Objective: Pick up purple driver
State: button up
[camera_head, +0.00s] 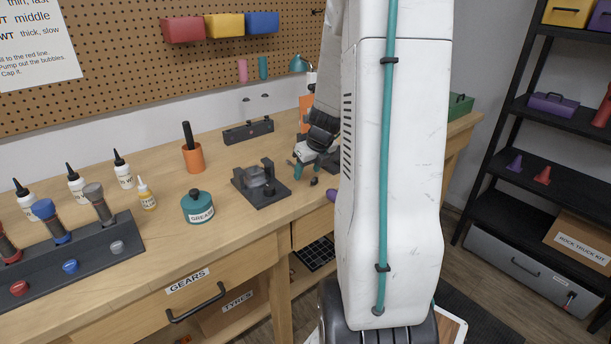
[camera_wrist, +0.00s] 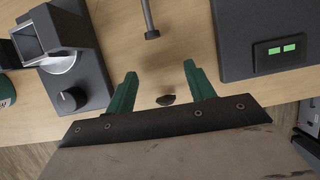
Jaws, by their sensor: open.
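A small purple piece (camera_head: 331,196) shows at the bench's front edge in the head view, mostly hidden behind my arm. It may be the purple driver, but I cannot tell. No purple shows in the wrist view. My gripper (camera_head: 298,168) is low over the bench, right of the dark fixture. In the wrist view my gripper (camera_wrist: 158,72) has its two green fingers spread wide, with bare wood between the tips. A small dark object (camera_wrist: 167,99) lies between the fingers, close to the palm.
A dark fixture (camera_head: 262,187) stands left of my gripper. A grey rod with a dark head (camera_wrist: 151,22) lies ahead of the fingers. A dark box with green lights (camera_wrist: 264,40) is at right. A teal grease pot (camera_head: 197,208) and an orange cup (camera_head: 193,157) stand farther left.

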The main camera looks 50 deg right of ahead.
jog(key=shift+w+d+f, duration=0.1)
jog(key=shift+w+f, duration=0.15)
jog(key=shift+f, duration=0.35)
grip_shut()
